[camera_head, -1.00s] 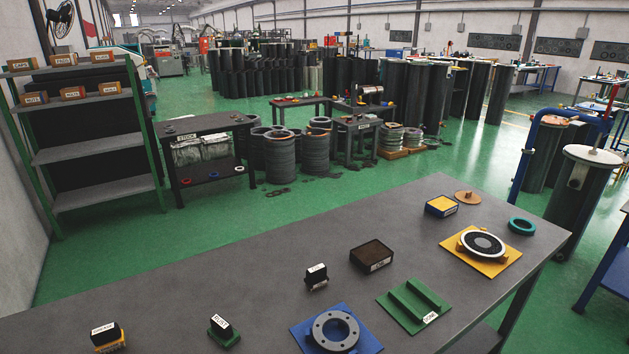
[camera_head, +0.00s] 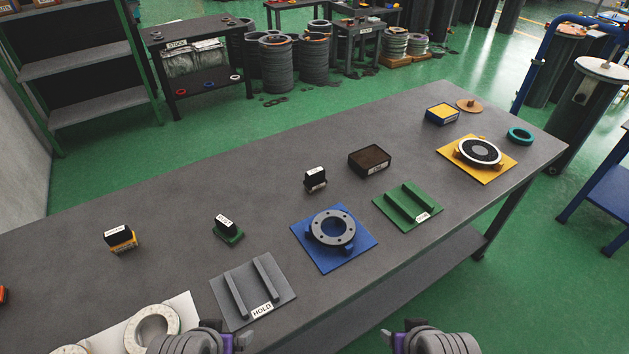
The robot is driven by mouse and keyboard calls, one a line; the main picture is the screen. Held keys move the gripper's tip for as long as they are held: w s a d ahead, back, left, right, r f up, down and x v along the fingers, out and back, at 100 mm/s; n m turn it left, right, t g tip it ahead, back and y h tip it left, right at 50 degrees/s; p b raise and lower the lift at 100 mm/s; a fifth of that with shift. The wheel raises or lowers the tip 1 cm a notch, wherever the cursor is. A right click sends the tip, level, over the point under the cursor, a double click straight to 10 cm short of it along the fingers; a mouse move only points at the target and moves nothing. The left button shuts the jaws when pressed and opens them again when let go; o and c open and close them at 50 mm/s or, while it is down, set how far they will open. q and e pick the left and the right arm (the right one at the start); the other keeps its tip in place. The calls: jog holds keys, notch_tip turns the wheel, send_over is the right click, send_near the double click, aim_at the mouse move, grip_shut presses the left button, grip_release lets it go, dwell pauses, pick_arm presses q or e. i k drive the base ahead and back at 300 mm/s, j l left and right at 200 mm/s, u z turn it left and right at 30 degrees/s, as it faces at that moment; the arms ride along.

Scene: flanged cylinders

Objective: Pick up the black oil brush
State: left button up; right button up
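Three small black-topped blocks with white labels stand apart on the grey workbench (camera_head: 170,220). One is all dark (camera_head: 315,180), near the bench middle. Another has a green base (camera_head: 227,229), and the third has a yellow base (camera_head: 120,239) at the left. The label print is too small to read surely; the all-dark one best fits a black oil brush. My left gripper (camera_head: 238,339) and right gripper (camera_head: 393,340) only just show at the bottom edge, away from all three blocks. Their fingers are mostly cut off by the frame.
A grey HOLD rack (camera_head: 236,296), a blue plate with flanged ring (camera_head: 370,242), a green rack (camera_head: 390,211) and a yellow plate (camera_head: 454,165) line the front. A dark tray (camera_head: 355,169) lies behind. White rings (camera_head: 153,326) sit front left. Bare bench lies between the blocks.

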aim_at(316, 179)
jog(key=i+l, duration=0.1)
jog(key=l, duration=0.25)
jog(key=i+l, duration=0.15)
jog(key=l, duration=0.2)
jog(key=i+l+u, duration=0.1)
jog(key=l, duration=0.3)
jog(key=i+l, duration=0.15)
jog(key=l, duration=0.2)
jog(key=i+u, duration=0.15)
jog(key=u, duration=1.45)
jog(key=i+j+u, duration=0.1)
jog(key=i+u, duration=0.2)
